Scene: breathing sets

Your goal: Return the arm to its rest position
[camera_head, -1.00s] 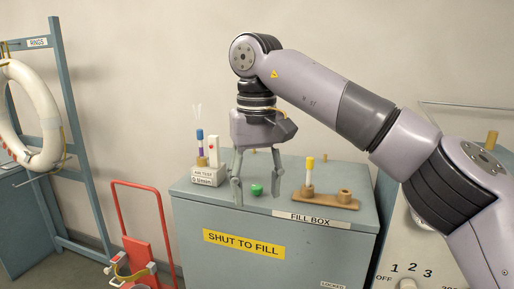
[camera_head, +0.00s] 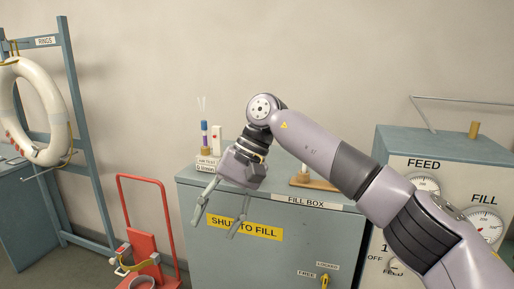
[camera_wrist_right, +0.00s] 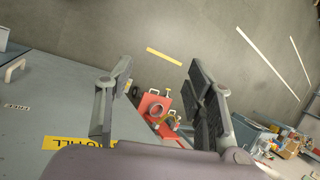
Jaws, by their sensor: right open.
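My right arm (camera_head: 312,142) reaches in from the right in the head view. Its gripper (camera_head: 213,229) hangs in front of the fill box (camera_head: 300,238), over the yellow SHUT TO FILL label (camera_head: 268,233). The gripper is open with nothing between its fingers. In the right wrist view the two fingers (camera_wrist_right: 160,105) are spread apart, with floor and a red cart showing between them. My arm hides part of the box top. My left gripper is not in view.
A red cart (camera_head: 138,243) stands left of the fill box. A tester with a blue-capped tube (camera_head: 204,132) sits on the box top near a wooden stand (camera_head: 318,183). A gauge cabinet (camera_head: 440,150) is at right. A rack with a white ring (camera_head: 38,110) is at left.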

